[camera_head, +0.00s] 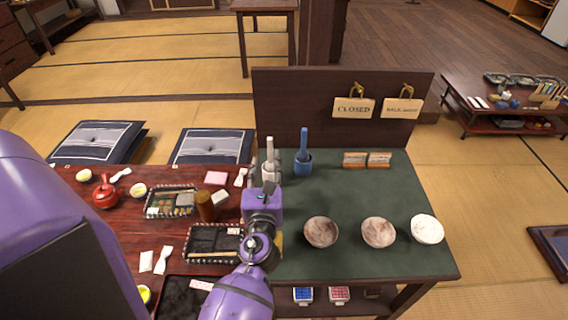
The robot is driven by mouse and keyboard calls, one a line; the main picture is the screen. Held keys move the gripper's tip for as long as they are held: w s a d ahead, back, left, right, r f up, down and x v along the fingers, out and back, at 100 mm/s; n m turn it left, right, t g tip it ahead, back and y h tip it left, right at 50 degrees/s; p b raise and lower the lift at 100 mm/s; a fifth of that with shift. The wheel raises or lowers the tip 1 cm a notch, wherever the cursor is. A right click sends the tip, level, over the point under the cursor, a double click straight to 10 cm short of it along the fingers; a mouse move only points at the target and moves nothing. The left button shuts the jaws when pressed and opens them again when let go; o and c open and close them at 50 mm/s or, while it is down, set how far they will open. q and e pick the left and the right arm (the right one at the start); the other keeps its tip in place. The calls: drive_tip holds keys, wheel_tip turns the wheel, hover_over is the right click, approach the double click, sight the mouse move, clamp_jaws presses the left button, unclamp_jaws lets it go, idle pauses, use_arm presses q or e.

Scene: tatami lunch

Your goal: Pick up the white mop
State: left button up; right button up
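The white mop (269,150) stands upright at the left end of the green-topped table (340,205), its pale handle pointing up. Its lower part is hidden behind my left gripper. A similar blue mop (303,150) stands just to its right in a blue holder. My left gripper (268,188) is in front of the white mop's lower part and overlaps it in the picture. I cannot see its fingertips clearly, so I cannot tell whether it touches the mop or is open or shut. My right gripper is not in view.
Three bowls (378,232) line the green table's right front. A dark upright board with two signs (354,108) stands behind. A red-brown table (125,220) with trays, a red teapot (105,193) and cups adjoins on the left. The green table's middle is clear.

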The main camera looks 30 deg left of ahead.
sight(270, 149)
use_arm(q)
drive_tip(key=x, duration=0.5)
drive_tip(key=d+p+x, duration=0.1)
drive_tip(key=x, duration=0.2)
drive_tip(key=shift+w+r, duration=0.1)
drive_tip(key=shift+w, duration=0.15)
clamp_jaws()
